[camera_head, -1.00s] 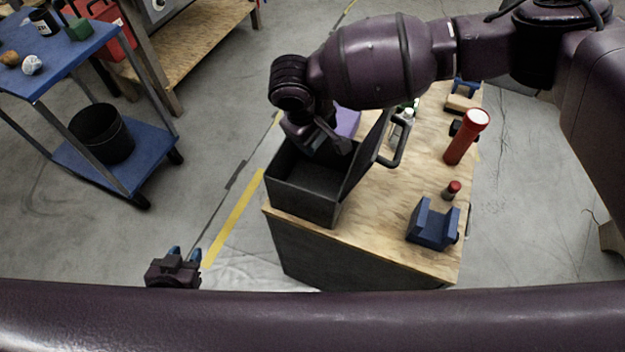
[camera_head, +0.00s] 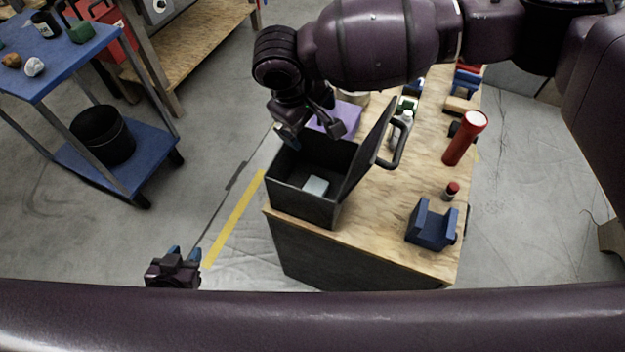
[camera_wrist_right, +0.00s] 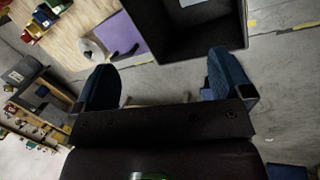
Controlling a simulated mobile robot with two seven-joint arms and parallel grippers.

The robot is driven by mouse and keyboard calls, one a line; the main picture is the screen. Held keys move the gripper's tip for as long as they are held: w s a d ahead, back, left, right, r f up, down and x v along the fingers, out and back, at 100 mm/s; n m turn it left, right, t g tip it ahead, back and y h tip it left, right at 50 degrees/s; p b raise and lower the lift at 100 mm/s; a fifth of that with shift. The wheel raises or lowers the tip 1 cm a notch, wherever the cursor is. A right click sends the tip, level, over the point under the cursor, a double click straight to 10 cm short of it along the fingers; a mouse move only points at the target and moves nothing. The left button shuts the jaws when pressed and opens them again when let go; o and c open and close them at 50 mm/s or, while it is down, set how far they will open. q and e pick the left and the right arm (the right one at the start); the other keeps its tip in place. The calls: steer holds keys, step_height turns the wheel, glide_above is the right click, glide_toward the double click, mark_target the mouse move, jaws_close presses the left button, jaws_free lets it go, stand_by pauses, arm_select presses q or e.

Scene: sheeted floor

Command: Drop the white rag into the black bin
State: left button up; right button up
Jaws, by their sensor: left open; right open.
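A small pale, whitish piece (camera_head: 316,186) lies inside an open black box (camera_head: 303,206) with a raised lid, at the bench's near left corner. I cannot tell whether the piece is the rag. It also shows in the right wrist view (camera_wrist_right: 190,2) at the top edge, in the black box (camera_wrist_right: 218,42). A round black bin (camera_head: 103,135) stands on the blue cart's lower shelf, at left. My right gripper (camera_head: 312,131) is open and empty over the far left side of the box; its fingers also show in the wrist view (camera_wrist_right: 164,80). My left gripper (camera_head: 184,256) is open, low at lower left.
On the wooden bench (camera_head: 385,210) are a red flashlight (camera_head: 465,137), a blue holder (camera_head: 431,226), a small red-capped item (camera_head: 451,191) and a purple box (camera_head: 338,117). A small white lump (camera_head: 34,67) sits on the cart top (camera_head: 70,62). Floor between cart and bench is clear.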

steer(key=shift+v, duration=2.25)
steer(key=shift+f, duration=0.1)
